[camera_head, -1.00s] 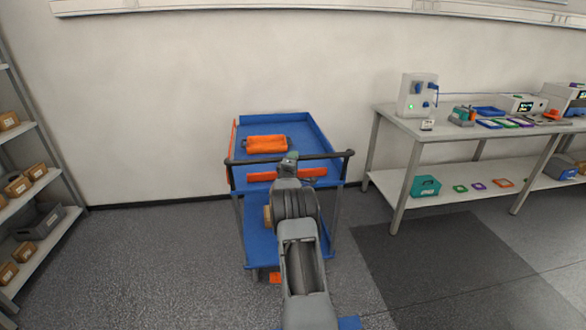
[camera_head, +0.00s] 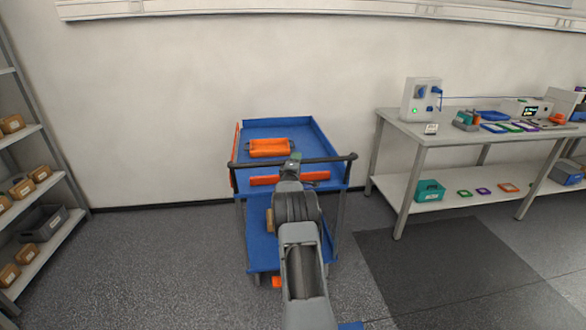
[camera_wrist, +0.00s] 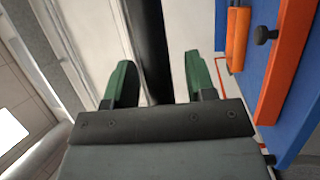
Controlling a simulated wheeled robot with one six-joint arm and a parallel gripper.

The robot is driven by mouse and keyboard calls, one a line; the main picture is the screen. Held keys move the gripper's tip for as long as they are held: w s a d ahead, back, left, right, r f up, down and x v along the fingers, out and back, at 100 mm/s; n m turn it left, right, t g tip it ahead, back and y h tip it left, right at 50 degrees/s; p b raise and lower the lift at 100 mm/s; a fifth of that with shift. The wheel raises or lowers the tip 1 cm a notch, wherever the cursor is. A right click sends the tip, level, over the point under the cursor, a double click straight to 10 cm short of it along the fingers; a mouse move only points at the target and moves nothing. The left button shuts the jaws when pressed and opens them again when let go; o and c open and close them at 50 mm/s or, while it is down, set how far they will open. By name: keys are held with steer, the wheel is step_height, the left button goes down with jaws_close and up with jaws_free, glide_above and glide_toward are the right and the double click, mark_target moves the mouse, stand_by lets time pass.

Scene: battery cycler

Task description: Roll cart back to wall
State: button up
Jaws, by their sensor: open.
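The cart (camera_head: 300,134) is blue with orange trim and stands in the middle of the head view, close to the pale back wall (camera_head: 200,90). Its dark handle bar (camera_head: 332,158) runs across the near side. My gripper (camera_head: 291,160) is at the middle of this bar. In the wrist view my gripper (camera_wrist: 158,62) shows two green fingers, open and apart, with the dark handle bar (camera_wrist: 147,35) passing between them. Whether either finger touches the bar cannot be told. My arm hides part of the cart's lower shelf (camera_head: 262,240).
An orange item (camera_head: 269,147) lies on the cart's top tray. A workbench (camera_head: 408,185) with instruments stands at the right, and a shelf rack (camera_head: 45,195) with boxes at the left. Floor is clear between rack and cart. A dark mat (camera_head: 450,255) lies at right.

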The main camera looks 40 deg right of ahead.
steer(key=b+v, duration=0.2)
steer(key=v, duration=1.1)
steer(key=shift+a, duration=0.3)
steer(key=shift+s, duration=0.15)
